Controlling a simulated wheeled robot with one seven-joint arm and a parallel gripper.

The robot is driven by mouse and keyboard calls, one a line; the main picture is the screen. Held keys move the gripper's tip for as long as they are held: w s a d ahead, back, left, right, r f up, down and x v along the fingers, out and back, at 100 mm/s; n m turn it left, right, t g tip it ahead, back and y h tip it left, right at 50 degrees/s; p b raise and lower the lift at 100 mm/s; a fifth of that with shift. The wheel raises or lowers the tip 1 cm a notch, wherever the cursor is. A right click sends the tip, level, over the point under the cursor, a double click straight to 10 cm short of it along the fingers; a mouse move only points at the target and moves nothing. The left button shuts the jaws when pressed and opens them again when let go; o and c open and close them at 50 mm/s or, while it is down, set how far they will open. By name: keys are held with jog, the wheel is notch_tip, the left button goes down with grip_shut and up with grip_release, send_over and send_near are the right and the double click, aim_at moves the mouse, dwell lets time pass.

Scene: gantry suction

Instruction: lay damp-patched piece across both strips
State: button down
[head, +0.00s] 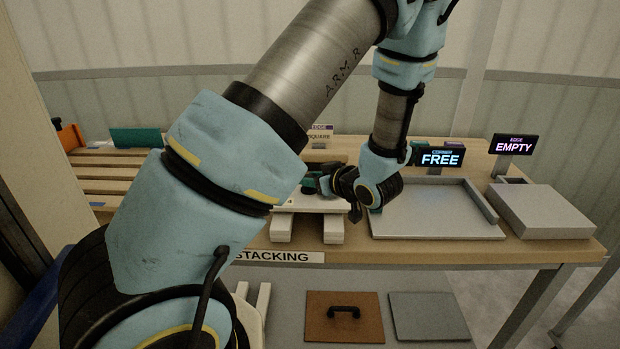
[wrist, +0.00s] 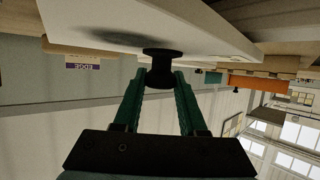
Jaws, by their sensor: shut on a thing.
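A pale flat piece (head: 308,204) lies over two pale strips, the left strip (head: 282,230) and the right strip (head: 333,230). In the head view my arm hides much of the piece; I cannot tell whether it touches the strips or hovers just above them. In the wrist view the piece (wrist: 200,22) carries a dark damp patch beside a black knob (wrist: 162,68) on its face. My gripper (wrist: 160,80) has its green fingers shut on that knob. In the head view my gripper (head: 315,184) is partly hidden, low over the piece.
A wooden slatted rack (head: 100,175) is at left. A brown handled panel (head: 344,330) lies below.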

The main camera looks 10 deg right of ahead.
jog(key=shift+f, duration=0.35)
jog(key=shift+c, duration=1.9)
grip_release()
